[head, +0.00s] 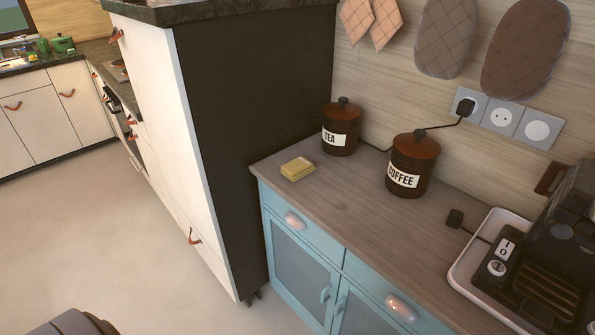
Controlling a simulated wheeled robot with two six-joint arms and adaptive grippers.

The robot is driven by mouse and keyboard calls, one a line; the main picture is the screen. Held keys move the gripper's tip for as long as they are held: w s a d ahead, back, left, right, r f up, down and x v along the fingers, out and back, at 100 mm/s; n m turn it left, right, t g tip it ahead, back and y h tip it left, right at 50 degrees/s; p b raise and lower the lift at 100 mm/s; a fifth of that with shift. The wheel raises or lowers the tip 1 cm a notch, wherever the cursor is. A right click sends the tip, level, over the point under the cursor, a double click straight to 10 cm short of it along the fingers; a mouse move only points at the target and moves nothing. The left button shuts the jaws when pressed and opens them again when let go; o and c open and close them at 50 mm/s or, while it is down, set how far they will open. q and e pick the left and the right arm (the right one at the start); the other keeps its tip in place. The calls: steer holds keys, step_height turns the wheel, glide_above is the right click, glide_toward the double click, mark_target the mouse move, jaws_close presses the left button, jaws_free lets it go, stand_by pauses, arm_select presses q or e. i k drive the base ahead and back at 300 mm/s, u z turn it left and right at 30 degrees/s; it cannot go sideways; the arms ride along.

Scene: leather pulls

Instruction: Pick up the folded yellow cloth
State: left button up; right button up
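The folded yellow cloth (297,169) lies flat on the wooden top of the blue cabinet (345,205), near its left front corner. It is small and roughly square. The tea canister stands behind it to the right, a little apart from it. Neither of my grippers shows in the head view, so I cannot see whether they are open or shut.
A tea canister (340,128) and a coffee canister (411,165) stand along the wall. A white tray (462,272) with a black coffee machine (545,255) fills the right end. A tall dark side panel (255,130) rises left of the cabinet. The floor (110,235) at left is clear.

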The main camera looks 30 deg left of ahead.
mark_target(294, 170)
steer(key=k, duration=1.25)
steer(key=u, duration=0.6)
steer(key=i, duration=0.65)
steer(key=u, duration=0.55)
steer(key=i, duration=1)
steer(key=z, duration=0.4)
